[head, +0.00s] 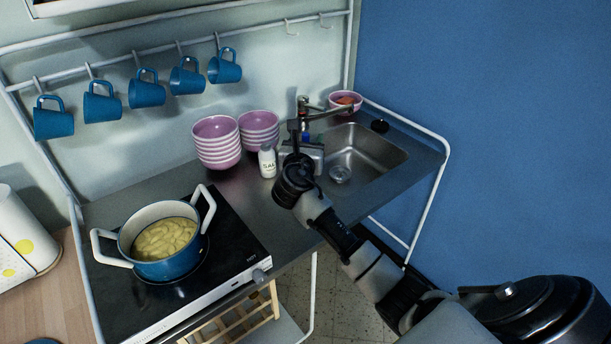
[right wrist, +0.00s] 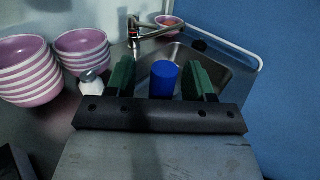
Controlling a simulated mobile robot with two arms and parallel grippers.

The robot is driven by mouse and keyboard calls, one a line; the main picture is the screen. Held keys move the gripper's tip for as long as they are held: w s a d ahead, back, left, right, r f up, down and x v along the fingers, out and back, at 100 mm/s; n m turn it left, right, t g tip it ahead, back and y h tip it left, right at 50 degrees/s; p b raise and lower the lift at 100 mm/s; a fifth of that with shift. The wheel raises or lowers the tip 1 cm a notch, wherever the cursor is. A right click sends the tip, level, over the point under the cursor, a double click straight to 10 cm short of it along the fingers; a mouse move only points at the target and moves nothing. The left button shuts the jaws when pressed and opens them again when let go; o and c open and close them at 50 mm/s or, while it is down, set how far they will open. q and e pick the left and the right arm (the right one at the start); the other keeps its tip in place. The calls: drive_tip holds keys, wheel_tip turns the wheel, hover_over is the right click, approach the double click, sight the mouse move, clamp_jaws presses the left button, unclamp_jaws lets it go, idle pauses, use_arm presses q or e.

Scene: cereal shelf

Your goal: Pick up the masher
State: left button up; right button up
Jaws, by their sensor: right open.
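No masher can be made out for certain. A blue cylinder (right wrist: 164,79), perhaps its handle, stands upright between the two green-padded fingers of my right gripper (right wrist: 160,82) in the right wrist view, with gaps on both sides. In the head view my right gripper (head: 304,142) is over the counter at the left side of the sink, and a small blue patch (head: 306,137) shows by its fingers. My right gripper is open. The lower part of the blue cylinder is hidden behind the gripper. My left gripper is not in view.
Pink bowl stacks (head: 217,145) and a white salt shaker (head: 267,162) stand left of my gripper. The faucet (head: 325,113) and sink (head: 365,155) are at the right. A blue pot (head: 172,268) of yellow food is on the stove (head: 228,240). Blue mugs (head: 146,90) hang above.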

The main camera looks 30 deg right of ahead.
drive_tip(key=c, duration=0.9)
clamp_jaws()
drive_tip(key=shift+r, duration=0.1)
